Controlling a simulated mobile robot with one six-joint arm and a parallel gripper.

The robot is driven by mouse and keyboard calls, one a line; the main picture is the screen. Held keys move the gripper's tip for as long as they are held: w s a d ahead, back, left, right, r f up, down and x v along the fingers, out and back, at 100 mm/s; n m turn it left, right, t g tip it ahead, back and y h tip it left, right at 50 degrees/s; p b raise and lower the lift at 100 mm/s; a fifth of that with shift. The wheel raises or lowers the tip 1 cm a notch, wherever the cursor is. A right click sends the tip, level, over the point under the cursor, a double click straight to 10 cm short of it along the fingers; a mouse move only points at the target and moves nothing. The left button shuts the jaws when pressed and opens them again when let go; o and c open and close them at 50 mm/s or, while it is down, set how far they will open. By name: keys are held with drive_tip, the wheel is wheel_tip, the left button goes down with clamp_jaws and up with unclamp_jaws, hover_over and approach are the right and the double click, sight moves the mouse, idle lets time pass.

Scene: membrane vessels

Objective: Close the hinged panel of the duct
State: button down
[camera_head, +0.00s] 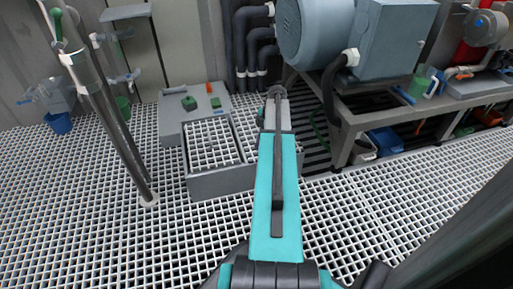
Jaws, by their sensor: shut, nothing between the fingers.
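A low grey box (222,182), which looks like the duct, stands on the grating floor left of my arm. Its top is open, and a white grid shows inside its frame. A flat grey plate (172,126) with small green and orange parts adjoins its far left side. It may be the hinged panel folded open, but I cannot tell for sure. My teal arm (277,165) reaches forward past the box's right side and hides part of it. The fingers of my gripper do not show; the arm's far end hides that area.
A blue-grey motor unit (318,30) sits on a metal bench (345,135) at the right, with bins below. A slanted pipe post (118,125) stands at the left. Dark pipes (240,50) rise behind the box. The grating floor at the front left is clear.

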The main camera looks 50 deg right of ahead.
drive_tip(key=p+v, duration=0.2)
drive_tip(key=v, duration=0.5)
drive_tip(key=shift+a, duration=0.15)
